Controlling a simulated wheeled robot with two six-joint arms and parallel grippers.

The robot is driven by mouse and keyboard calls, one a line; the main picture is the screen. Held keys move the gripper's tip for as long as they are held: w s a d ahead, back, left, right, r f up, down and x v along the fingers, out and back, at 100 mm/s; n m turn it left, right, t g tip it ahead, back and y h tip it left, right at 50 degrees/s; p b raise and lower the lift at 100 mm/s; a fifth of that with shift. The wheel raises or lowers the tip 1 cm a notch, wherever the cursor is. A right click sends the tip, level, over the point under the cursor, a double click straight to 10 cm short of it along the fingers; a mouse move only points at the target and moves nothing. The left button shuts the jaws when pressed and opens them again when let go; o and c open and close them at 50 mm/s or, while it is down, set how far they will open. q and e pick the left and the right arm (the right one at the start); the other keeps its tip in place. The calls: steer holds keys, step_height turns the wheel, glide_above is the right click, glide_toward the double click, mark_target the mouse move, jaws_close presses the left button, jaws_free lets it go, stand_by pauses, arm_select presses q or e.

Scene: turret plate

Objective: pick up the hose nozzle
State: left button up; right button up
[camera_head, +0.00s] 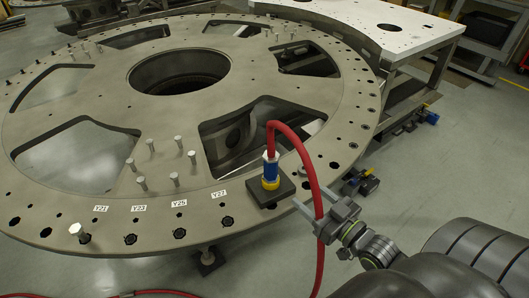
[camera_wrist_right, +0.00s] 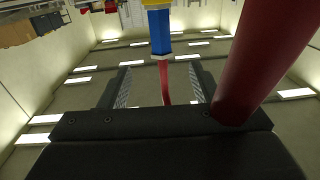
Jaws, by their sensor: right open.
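The hose nozzle (camera_head: 270,170), blue with a yellow collar, stands upright on a dark square block (camera_head: 272,193) near the front rim of the turret plate. A red hose (camera_head: 313,190) leaves its top, arches right and hangs down past my right gripper (camera_head: 309,196). That gripper is open and empty, just right of the nozzle, with its fingers pointing towards it. In the right wrist view the nozzle (camera_wrist_right: 159,34) appears beyond the fingertips, in line with the gap of the gripper (camera_wrist_right: 160,80). The hose (camera_wrist_right: 260,55) passes close to the camera there. My left gripper is out of view.
The large grey turret plate (camera_head: 105,100) has wide cut-outs, rim holes and several upright metal pins (camera_head: 177,162). A white-topped table (camera_head: 385,25) stands behind it at the right. More red hose (camera_head: 150,293) lies on the floor at the front left.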

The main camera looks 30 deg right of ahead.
mark_target(275, 167)
steer(key=w, duration=0.3)
steer(key=w+a, duration=0.1)
steer(key=w, duration=0.3)
steer(key=w+a+b, duration=0.1)
steer(key=w, duration=0.3)
steer(key=shift+r, duration=0.25)
steer(key=shift+w, duration=0.85)
steer(key=w, duration=0.4)
steer(key=shift+w+a+f, duration=0.15)
steer(key=shift+f, duration=0.05)
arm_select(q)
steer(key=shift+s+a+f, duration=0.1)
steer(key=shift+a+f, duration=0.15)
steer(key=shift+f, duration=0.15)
